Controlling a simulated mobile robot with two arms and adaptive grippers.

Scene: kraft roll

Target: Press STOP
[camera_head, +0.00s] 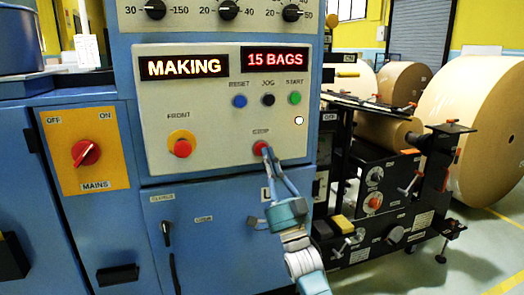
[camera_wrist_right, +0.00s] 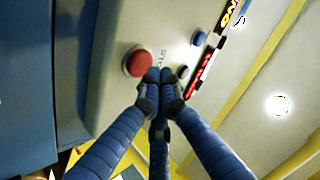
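The red STOP button (camera_head: 258,147) sits at the lower right of the grey control panel, under its label. My right gripper (camera_head: 266,153) reaches up to it from below, and its fingertips overlap the button's lower right edge. In the right wrist view the red button (camera_wrist_right: 138,62) shows just left of and above my right gripper's fingertips (camera_wrist_right: 160,84). The blue fingers are drawn together with nothing between them. I cannot tell whether the tips touch the button. My left gripper is not in view.
The yellow-ringed red FRONT button (camera_head: 181,145) is to the left. RESET (camera_head: 239,101), JOG (camera_head: 268,99) and START (camera_head: 294,98) sit above. The displays read MAKING (camera_head: 184,67) and 15 BAGS (camera_head: 275,59). A MAINS switch (camera_head: 86,153) is at far left; paper rolls (camera_head: 475,120) stand right.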

